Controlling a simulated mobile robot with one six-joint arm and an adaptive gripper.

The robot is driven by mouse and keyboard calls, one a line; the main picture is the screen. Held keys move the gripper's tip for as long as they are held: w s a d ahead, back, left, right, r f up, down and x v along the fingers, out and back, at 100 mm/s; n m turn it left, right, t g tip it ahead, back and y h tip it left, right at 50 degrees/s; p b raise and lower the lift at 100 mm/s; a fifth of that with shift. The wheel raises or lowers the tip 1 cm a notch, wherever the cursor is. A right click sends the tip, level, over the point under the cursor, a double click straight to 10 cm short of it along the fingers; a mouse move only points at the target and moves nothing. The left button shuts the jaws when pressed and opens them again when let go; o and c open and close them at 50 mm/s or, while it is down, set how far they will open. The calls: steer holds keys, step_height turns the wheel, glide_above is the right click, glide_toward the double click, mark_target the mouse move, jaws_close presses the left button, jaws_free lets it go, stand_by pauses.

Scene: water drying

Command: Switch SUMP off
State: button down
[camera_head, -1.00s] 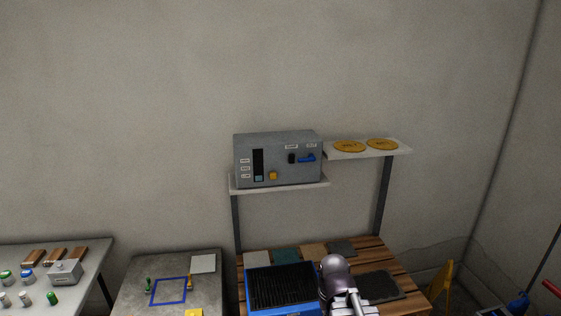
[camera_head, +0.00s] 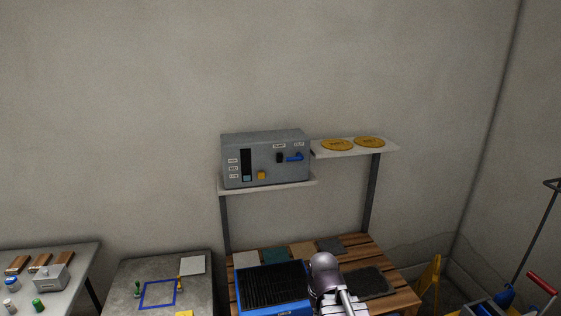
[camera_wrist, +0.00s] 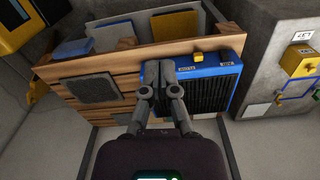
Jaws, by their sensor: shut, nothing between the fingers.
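A grey control box (camera_head: 265,158) stands on a wall shelf in the head view. Its front has small white labels, a dark slot, a yellow button (camera_head: 262,175), a black switch (camera_head: 279,158) and a blue lever (camera_head: 295,157). The labels are too small to read, so I cannot tell which is SUMP. My gripper (camera_wrist: 162,70) is shut and empty in the wrist view. Its fingertips appear in front of a blue-rimmed unit with a black ribbed top (camera_wrist: 208,92). This unit carries a yellow knob (camera_wrist: 197,57) and unreadable labels. Contact cannot be told.
A wooden slatted table (camera_head: 393,297) stands below the shelf, bearing flat pads and the blue unit. A higher shelf (camera_head: 390,148) to the right holds two yellow discs. Grey tables with small objects stand at left. A yellow stand (camera_head: 432,277) and tools are at right.

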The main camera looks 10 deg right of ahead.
mark_target(280, 156)
steer(key=w+d+r+n+t+h+p, duration=0.1)
steer(key=w+r+n+t, duration=0.35)
steer(key=w, duration=0.65)
steer(key=w+d+r+n+t+h, duration=0.1)
steer(key=w+r+n+t, duration=0.3)
steer(key=w, duration=0.6)
steer(key=w+a+r+n+t+y, duration=0.2)
steer(key=w+r+n+t, duration=0.3)
steer(key=r, duration=0.3)
steer(key=w+a+r+n+t+y+p, duration=0.1)
steer(key=w+a+r+n+t+y, duration=0.1)
steer(key=w+a+r+n+t, duration=0.2)
steer(key=shift+w+r+n+t, duration=1)
steer(key=shift+r+t, duration=0.35)
steer(key=shift+r, duration=0.7)
steer(key=shift+w, duration=0.2)
steer(key=p+x, duration=0.3)
steer(key=x, duration=1)
steer(key=shift+w+a+r, duration=0.1)
steer(key=shift+w, duration=0.2)
